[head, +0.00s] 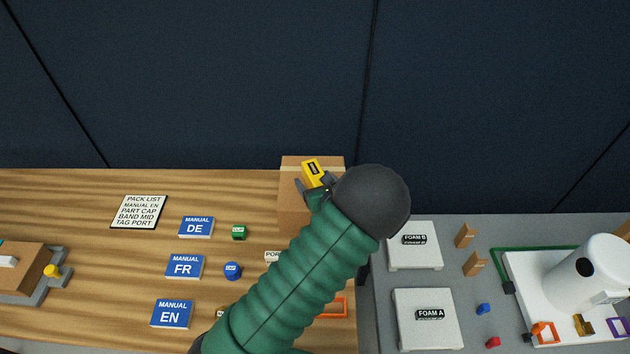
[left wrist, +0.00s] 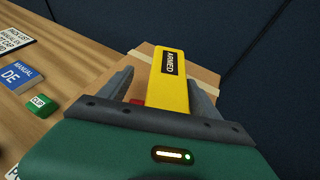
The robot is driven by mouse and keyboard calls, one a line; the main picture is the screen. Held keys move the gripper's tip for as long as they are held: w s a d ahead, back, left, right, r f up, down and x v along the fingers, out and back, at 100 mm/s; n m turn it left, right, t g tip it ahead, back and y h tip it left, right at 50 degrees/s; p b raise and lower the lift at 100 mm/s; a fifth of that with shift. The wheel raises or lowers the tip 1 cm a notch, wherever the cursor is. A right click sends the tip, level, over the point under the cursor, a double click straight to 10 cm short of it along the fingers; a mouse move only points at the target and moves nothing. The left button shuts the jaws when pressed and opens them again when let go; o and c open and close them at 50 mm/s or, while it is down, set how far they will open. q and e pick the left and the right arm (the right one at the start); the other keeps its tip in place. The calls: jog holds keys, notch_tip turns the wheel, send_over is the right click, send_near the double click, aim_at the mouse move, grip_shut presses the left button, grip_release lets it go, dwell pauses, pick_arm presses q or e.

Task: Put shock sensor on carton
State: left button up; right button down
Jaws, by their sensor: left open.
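The shock sensor (head: 313,171) is a yellow block with a black label. In the left wrist view the sensor (left wrist: 170,80) reads "ARMED" and a small red part shows beside its lower end. The brown carton (head: 290,210) stands at the back of the wooden table, and the sensor is at its upper part. The carton (left wrist: 207,77) also shows behind the sensor in the left wrist view. My left gripper (head: 316,187) is open, its fingers on either side of the sensor, with a clear gap at the left finger. My right gripper is out of view.
Foam blocks (head: 415,256) and a white tank (head: 590,275) are on the grey table at right. A dark wall stands behind.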

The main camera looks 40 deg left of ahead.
pick_arm(q)
jog(key=shift+r, duration=0.1)
jog(key=shift+d+r, duration=0.1)
jog(key=shift+d, duration=0.15)
jog(key=v, duration=1.1)
jog(key=s+d+f+n+g+h, duration=0.3)
jog(key=s+n, duration=0.4)
jog(key=s+d+f+n+g+h, duration=0.2)
jog(key=s+n+g+h, duration=0.1)
jog(key=s+n, duration=0.35)
jog(key=d+r+n+t+h, duration=0.2)
jog(key=d+n+h, duration=0.4)
jog(key=d+n, duration=0.3)
jog(key=shift+n+t, duration=0.3)
jog(key=shift+n, duration=0.45)
